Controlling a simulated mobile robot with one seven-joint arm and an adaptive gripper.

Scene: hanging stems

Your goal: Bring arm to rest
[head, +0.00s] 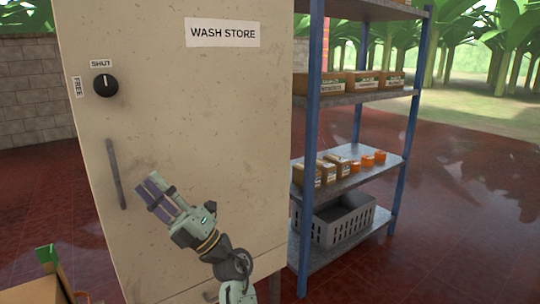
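My gripper (158,198) is raised in front of the beige cabinet door, just to the right of its dark vertical handle (116,173). In this view a small gap shows between the fingers and the handle. The fingers look close together, but I cannot tell whether they are fully shut. I see nothing held in them. My arm comes up from the bottom of the picture. The cabinet (225,110) bears a "WASH STORE" label, and its door looks closed. Its black knob (105,85) has its mark toward "SHUT".
A blue-post shelf rack (312,110) stands right of the cabinet, with cartons (362,82), small boxes and orange items (367,160), and a grey crate (338,220). A box with something green (47,256) is at lower left. Red tiled floor (450,230) is open at right.

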